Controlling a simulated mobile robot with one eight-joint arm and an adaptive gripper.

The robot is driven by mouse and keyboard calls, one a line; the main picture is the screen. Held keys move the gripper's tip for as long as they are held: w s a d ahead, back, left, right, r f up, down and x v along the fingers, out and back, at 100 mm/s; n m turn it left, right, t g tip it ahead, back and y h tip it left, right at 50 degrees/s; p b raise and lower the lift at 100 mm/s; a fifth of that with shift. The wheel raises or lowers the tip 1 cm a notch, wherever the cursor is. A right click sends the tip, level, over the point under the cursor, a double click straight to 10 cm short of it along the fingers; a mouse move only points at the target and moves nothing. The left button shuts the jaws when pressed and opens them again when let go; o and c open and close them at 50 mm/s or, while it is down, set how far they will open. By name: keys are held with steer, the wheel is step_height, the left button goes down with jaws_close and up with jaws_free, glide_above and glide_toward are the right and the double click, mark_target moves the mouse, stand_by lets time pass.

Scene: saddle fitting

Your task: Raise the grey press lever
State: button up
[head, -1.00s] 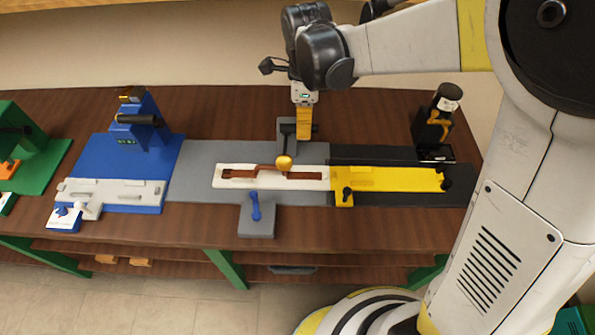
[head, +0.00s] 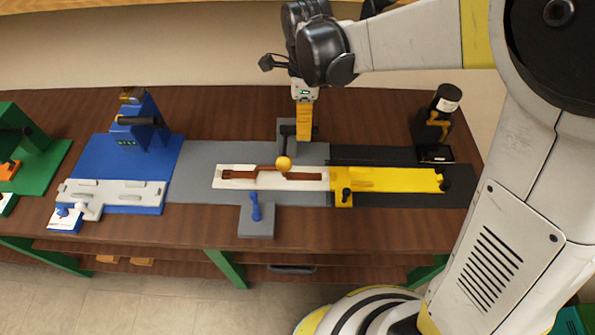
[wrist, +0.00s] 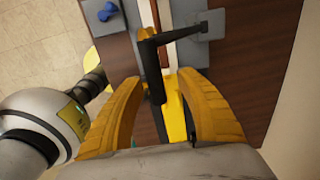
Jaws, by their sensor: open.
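The grey press (head: 286,133) stands at the back edge of the grey base plate, in the middle of the bench. Its dark lever (wrist: 151,62) shows in the wrist view, with a crossbar running to the press at upper right. An orange ball (head: 284,163) sits over the white-and-brown strip in front of the press; I cannot tell how it joins the lever. My gripper (head: 304,138) points down beside the press. In the wrist view my gripper (wrist: 160,85) is open, with the lever's dark bar between its two yellow fingers. No clear contact shows.
The white strip (head: 225,183) lies on the grey plate, with a yellow block (head: 395,180) to its right. A blue handle (head: 255,207) stands in front. A blue station (head: 100,160) is left, and a black device (head: 437,120) is at back right.

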steer(key=shift+r+p, duration=1.5)
steer(key=shift+r, duration=1)
